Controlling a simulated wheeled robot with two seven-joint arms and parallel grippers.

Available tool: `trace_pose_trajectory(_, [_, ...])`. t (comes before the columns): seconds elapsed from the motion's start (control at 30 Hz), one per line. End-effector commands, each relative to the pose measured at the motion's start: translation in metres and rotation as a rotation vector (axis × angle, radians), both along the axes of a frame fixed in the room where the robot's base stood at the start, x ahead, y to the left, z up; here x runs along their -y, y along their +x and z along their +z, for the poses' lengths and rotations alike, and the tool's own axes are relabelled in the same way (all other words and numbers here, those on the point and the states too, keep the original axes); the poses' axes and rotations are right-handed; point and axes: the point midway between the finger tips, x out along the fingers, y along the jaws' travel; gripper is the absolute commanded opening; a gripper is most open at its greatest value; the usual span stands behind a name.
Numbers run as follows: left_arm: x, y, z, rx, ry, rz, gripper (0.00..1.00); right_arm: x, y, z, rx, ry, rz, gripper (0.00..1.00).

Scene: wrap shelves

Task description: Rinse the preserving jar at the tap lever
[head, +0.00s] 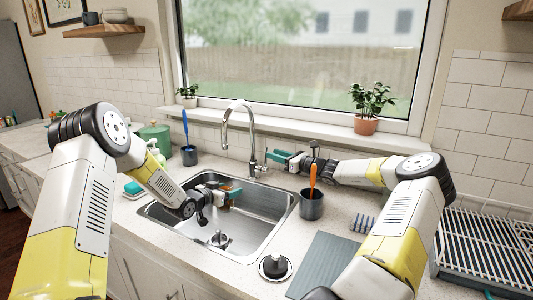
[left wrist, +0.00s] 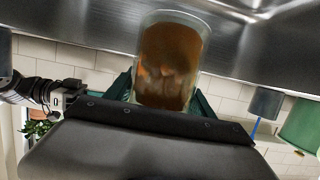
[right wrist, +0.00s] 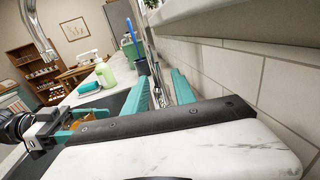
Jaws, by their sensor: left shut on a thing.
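My left gripper (head: 222,198) is over the sink, shut on the preserving jar (left wrist: 168,62). The jar is clear glass with a brown coating or content inside, and its brown side shows small in the head view (head: 229,186). The chrome tap (head: 240,106) arches above the sink's back edge; I see no water running from it. My right gripper (head: 284,160) is beside the tap base, close to the tap lever (head: 262,168). In the right wrist view its teal fingers stand apart, with a thin metallic part (right wrist: 157,80) showing between them, which may be the lever.
A dark cup with an orange-handled tool (head: 312,203) stands right of the sink. A cup with a blue brush (head: 189,153) stands behind left. A grey mat (head: 328,262) and a dish rack (head: 485,250) lie right. A drain plug (head: 275,266) sits at the front edge.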

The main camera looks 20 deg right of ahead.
Motion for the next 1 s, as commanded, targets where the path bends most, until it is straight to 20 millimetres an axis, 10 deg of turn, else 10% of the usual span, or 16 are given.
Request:
trace_pose_trajectory(0.67, [0.000,0.000,0.001,0.001,-0.001,0.000,0.11,-0.028,0.042,0.000,-0.001,-0.002,0.000,0.32])
trace_pose_trajectory(0.83, [0.000,0.000,0.001,0.001,-0.001,0.000,0.11,-0.028,0.042,0.000,0.000,-0.001,0.000,0.03])
trace_pose_trajectory(1.0, [0.000,0.000,0.001,0.001,-0.001,0.000,0.11,-0.028,0.042,0.000,0.000,-0.001,0.000,0.00])
